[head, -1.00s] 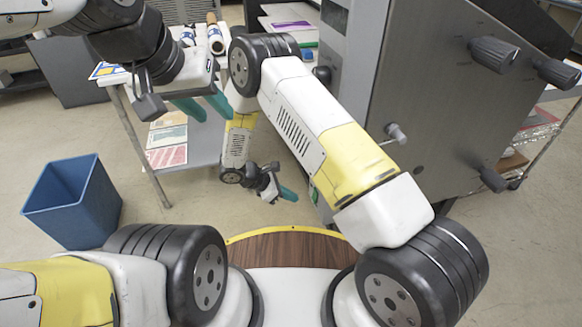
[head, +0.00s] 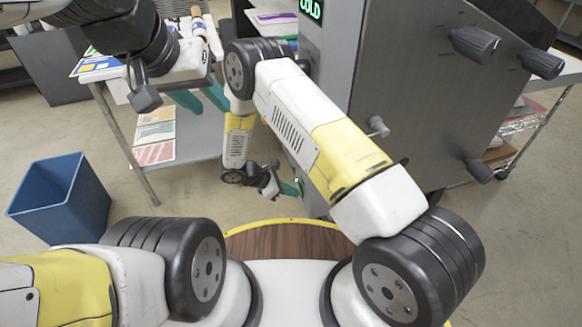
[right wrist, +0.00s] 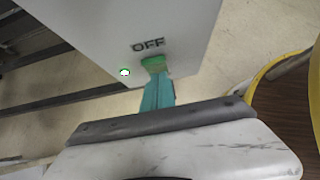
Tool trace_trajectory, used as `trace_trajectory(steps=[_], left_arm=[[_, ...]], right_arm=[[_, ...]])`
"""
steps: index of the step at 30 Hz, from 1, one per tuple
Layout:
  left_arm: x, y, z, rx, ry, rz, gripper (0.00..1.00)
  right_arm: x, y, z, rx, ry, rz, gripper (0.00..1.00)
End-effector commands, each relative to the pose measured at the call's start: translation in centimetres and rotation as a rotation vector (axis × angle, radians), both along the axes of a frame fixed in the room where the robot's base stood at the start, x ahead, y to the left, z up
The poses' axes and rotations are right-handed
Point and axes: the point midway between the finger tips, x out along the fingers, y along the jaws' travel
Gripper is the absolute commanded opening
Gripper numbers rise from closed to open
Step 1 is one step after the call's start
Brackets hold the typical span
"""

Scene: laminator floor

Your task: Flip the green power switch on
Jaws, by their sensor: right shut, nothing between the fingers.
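The green power switch (right wrist: 154,64) sits on the pale panel of the laminator (head: 430,110), just below the printed word OFF in the right wrist view. A small green lamp (right wrist: 125,72) glows beside it. My right gripper (head: 288,188) is shut and empty, low at the laminator's left side. In the right wrist view its teal fingertips (right wrist: 158,92) are at the switch and overlap its lower edge; I cannot tell whether they touch. The laminator's display (head: 312,8) is lit with COLD in green. My left gripper (head: 200,100) is open and empty at upper left.
A table (head: 160,62) with papers and rolls stands behind my left gripper, with sheets on its lower shelf. A blue bin (head: 60,198) stands on the floor at left. Black knobs (head: 478,42) stick out of the laminator's near face. The floor between bin and table is clear.

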Motion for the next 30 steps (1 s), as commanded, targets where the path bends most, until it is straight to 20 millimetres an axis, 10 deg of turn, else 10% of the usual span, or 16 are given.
trace_trajectory(steps=[30], left_arm=[[0.0,0.0,0.0,0.000,0.000,0.000,0.36]], right_arm=[[0.1,-0.1,1.8,-0.003,-0.003,-0.004,0.00]])
